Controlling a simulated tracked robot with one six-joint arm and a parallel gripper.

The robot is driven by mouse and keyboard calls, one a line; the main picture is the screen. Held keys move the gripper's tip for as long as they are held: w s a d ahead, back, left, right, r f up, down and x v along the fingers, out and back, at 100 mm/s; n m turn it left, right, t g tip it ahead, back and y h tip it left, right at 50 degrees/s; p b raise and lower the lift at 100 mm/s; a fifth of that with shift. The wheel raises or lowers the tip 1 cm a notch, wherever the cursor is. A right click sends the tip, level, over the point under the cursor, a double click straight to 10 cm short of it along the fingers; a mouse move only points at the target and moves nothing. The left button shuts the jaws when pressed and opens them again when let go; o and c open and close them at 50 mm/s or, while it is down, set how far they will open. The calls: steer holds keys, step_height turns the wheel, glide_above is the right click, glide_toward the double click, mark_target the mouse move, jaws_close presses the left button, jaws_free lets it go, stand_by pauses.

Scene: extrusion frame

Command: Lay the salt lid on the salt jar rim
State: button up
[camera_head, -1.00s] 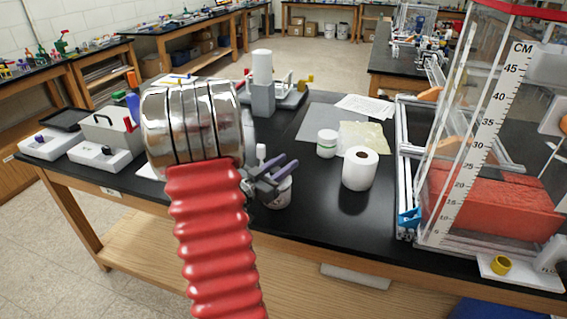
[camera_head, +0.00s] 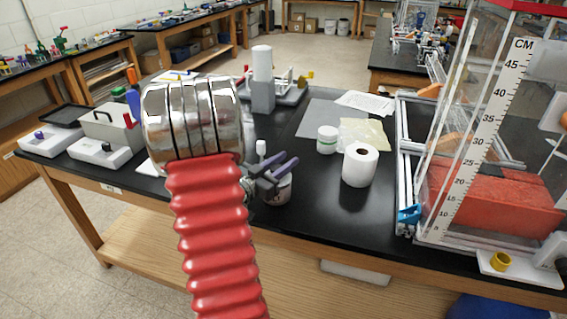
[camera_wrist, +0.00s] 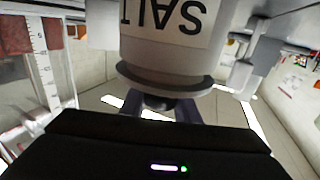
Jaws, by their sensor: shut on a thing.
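The salt jar (camera_head: 281,192) stands on the black bench, partly hidden by my gripper. In the wrist view its white body, labelled SALT (camera_wrist: 168,18), appears upside down. The grey salt lid (camera_wrist: 165,82) shows as a wide disc at the jar's top end, with a dark knob (camera_wrist: 158,102) facing me. My gripper (camera_head: 278,170) has purple fingers, also seen in the wrist view (camera_wrist: 158,108), shut on the lid's knob. The lid lies against or very close to the jar's top; I cannot tell whether a thin gap remains.
A white cylinder on a grey block (camera_head: 262,85) stands behind. A clear tank (camera_head: 495,150) is at the far right. Bench space in front of the roll is clear.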

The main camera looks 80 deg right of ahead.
steer(key=shift+f, duration=0.4)
stand_by(0.3)
steer(key=o, duration=1.1)
steer(key=v, duration=1.3)
steer(key=shift+w+a, duration=0.2)
steer(key=shift+a, duration=0.15)
